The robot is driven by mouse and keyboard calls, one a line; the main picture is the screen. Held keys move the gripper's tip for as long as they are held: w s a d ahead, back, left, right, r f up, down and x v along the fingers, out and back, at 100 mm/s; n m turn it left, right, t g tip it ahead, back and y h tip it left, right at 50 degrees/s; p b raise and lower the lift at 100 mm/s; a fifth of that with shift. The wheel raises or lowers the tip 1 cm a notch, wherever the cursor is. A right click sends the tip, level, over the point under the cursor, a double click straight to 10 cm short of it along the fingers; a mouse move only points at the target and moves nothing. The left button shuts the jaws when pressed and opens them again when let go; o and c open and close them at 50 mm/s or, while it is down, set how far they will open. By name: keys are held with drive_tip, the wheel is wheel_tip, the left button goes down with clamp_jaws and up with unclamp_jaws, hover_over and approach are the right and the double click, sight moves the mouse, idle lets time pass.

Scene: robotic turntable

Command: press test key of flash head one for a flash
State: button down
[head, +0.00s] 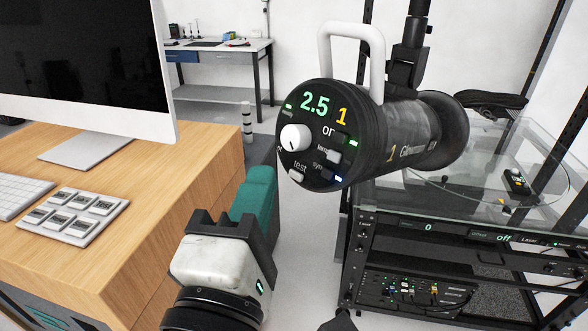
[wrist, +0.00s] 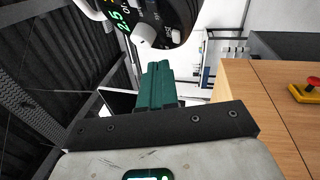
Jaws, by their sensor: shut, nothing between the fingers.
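Flash head one (head: 400,140) is a black cylinder on a stand, with a white handle on top. Its round rear panel shows a green "2.5", a yellow "1", a white knob (head: 295,138) and small keys. The test key (head: 298,175) is a small pale button low on the panel, with "test" written above it. My gripper (head: 262,178) has teal fingers, shut and empty, below and left of the panel and apart from it in the picture. In the wrist view the shut fingers (wrist: 157,85) point up toward the panel, whose white knob (wrist: 144,37) shows above them.
A wooden desk (head: 215,165) stands at left with a monitor (head: 80,60), a keyboard (head: 20,192) and a keypad (head: 72,217). At right is a glass-topped rack (head: 430,240). A red button on a yellow base (wrist: 306,91) shows on the desk in the wrist view.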

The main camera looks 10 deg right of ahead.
drive_tip(key=s+a, duration=0.1)
drive_tip(key=s+a+r+p, duration=0.1)
drive_tip(key=a, duration=0.1)
drive_tip(key=shift+s+r, duration=0.1)
drive_tip(key=shift+r, duration=0.05)
drive_tip(key=shift+d, duration=0.1)
idle(0.4)
drive_tip(key=w+d+f+m+g, duration=0.1)
drive_tip(key=d+f+m+g, duration=0.35)
drive_tip(key=d+f, duration=0.7)
drive_tip(key=w+d+f+m+g, duration=0.25)
drive_tip(key=d+f+g, duration=0.5)
drive_tip(key=f, duration=0.75)
drive_tip(key=s+d+f+m+g+y, duration=0.3)
drive_tip(key=s+d+f+m, duration=0.1)
drive_tip(key=s+f, duration=0.5)
drive_tip(key=s+d+f+m+g+y, duration=0.2)
drive_tip(key=s+d+f+m, duration=0.3)
drive_tip(key=s+f, duration=0.5)
drive_tip(key=s+d+g, duration=0.1)
drive_tip(key=s+d, duration=0.1)
drive_tip(key=shift+s+m+y, duration=0.3)
drive_tip(key=shift+s+y, duration=0.1)
drive_tip(key=shift+d+r, duration=0.1)
